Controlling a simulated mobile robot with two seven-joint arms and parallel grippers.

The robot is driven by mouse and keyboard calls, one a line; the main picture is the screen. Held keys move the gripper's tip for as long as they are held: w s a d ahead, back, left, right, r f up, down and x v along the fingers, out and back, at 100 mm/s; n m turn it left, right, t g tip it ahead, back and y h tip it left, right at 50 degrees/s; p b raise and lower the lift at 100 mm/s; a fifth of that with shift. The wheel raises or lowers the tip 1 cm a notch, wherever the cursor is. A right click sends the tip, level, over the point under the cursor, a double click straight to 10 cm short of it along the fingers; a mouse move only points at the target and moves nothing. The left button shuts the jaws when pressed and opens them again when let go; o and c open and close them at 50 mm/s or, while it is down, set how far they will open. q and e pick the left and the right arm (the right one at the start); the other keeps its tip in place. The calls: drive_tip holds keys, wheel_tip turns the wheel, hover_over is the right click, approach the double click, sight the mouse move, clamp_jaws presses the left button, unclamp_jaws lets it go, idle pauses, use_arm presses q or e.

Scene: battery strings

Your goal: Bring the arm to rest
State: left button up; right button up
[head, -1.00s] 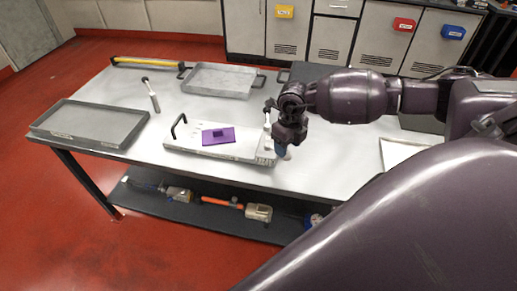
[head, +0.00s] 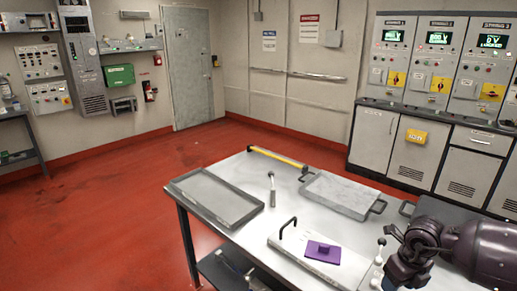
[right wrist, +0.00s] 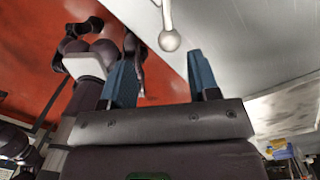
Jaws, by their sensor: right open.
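My right gripper (head: 391,282) is at the bottom right of the head view, over the near right part of the steel table (head: 257,225). In the right wrist view its two blue fingers (right wrist: 162,78) are spread apart with nothing between them. A white handle with a round knob (right wrist: 169,40) shows just beyond the fingertips there, apart from them. A white knobbed handle (head: 381,243) also stands beside the gripper in the head view. My left gripper is not seen.
On the table are a grey tray (head: 254,207), a second tray (head: 343,195), a yellow-handled bar (head: 277,158), a standing tool (head: 272,190) and a white board (head: 286,243) with a purple block (head: 322,252). Cabinets (head: 422,152) stand behind; red floor (head: 110,220) is clear at left.

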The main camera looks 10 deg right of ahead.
drive_tip(key=w+a+r+m+t+y, duration=0.4)
drive_tip(key=a+r+m+t+y, duration=0.2)
drive_tip(key=a, duration=0.3)
drive_tip(key=w+a+r+m+t+y, duration=0.3)
drive_tip(key=a+r+m+t+y, duration=0.25)
drive_tip(key=a, duration=0.45)
drive_tip(key=s+d+f+m+h, duration=0.3)
drive_tip(key=s+f+m+h, duration=0.3)
drive_tip(key=s+f+m, duration=0.5)
drive_tip(key=s+d+f+m+h, duration=0.3)
drive_tip(key=s+f+m+h, duration=0.3)
drive_tip(key=s+f+m, duration=0.4)
wheel_tip(320, 180, down, 3)
drive_tip(key=m, duration=0.4)
drive_tip(key=shift+s+d, duration=0.3)
drive_tip(key=shift+s, duration=0.1)
drive_tip(key=shift+f, duration=0.1)
